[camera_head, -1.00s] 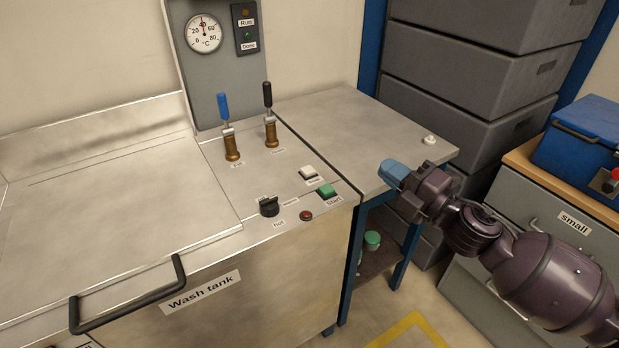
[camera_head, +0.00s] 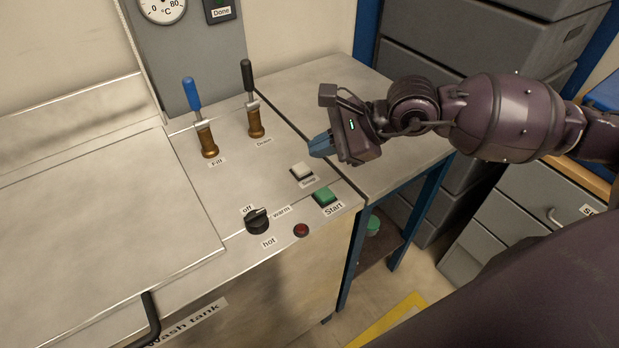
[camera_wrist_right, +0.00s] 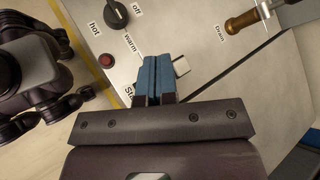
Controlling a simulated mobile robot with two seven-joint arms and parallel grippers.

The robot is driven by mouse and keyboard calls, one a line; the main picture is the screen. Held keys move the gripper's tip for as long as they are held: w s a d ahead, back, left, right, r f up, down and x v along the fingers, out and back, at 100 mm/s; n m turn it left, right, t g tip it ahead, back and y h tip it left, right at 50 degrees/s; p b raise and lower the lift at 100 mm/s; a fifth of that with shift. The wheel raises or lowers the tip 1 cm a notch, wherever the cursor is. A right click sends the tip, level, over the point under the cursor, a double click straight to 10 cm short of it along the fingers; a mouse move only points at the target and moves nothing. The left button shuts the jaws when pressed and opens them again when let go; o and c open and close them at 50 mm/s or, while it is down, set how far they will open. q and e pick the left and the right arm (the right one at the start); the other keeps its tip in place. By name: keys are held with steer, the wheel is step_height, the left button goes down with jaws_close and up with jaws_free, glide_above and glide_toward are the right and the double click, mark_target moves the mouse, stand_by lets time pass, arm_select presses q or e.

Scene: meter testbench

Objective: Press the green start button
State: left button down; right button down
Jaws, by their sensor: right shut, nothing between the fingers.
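The green start button (camera_head: 324,196) sits on the metal top of the wash tank, near its front right corner, with a "Start" label beside it. My right gripper (camera_head: 321,146) is shut and empty. It shows above the panel, up and behind the green button in the head view, apart from it. In the right wrist view the shut blue fingertips (camera_wrist_right: 155,62) hide the green button and cover part of the "Start" label.
A white button (camera_head: 301,171) lies just behind the green one. A black knob (camera_head: 257,221) and a red lamp (camera_head: 301,230) are to its left. The blue-handled valve (camera_head: 204,130) and black-handled valve (camera_head: 253,110) stand upright farther back. A bare side table (camera_head: 300,80) adjoins.

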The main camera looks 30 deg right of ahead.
mark_target(325, 195)
steer(key=shift+d+f+n+h, duration=0.6)
steer(key=shift+d+n+h, duration=0.2)
steer(key=shift+n, duration=0.1)
steer(key=shift+w+f, duration=0.1)
